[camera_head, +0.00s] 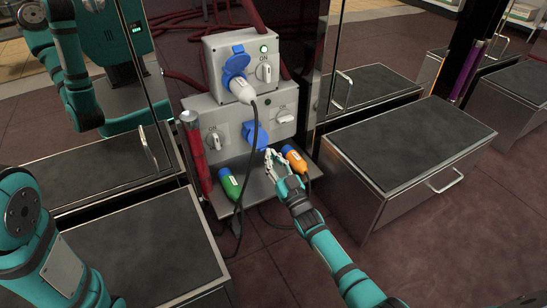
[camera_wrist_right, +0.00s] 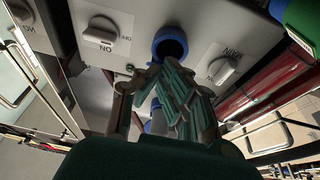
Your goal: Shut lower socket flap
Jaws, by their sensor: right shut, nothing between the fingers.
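The lower socket (camera_head: 257,137) is blue, on the front of the lower grey box. In the right wrist view, which is upside down, it is a blue ring around a dark opening (camera_wrist_right: 171,43). Its flap looks raised in the head view, but I cannot tell its exact angle. My right gripper (camera_head: 271,160) is shut and empty, just below and right of the socket in the head view. Its fingers (camera_wrist_right: 178,88) point toward the socket and hide part of the area around it. I cannot tell whether they touch the flap. My left gripper is out of view.
The upper box (camera_head: 213,57) holds a white plug (camera_head: 243,91) in its blue socket, its cable hanging past the lower socket. A green plug (camera_head: 229,184) and an orange plug (camera_head: 294,160) rest on the ledge. A red cylinder (camera_head: 197,155) stands left. Grey-topped cabinets (camera_head: 405,140) flank the unit.

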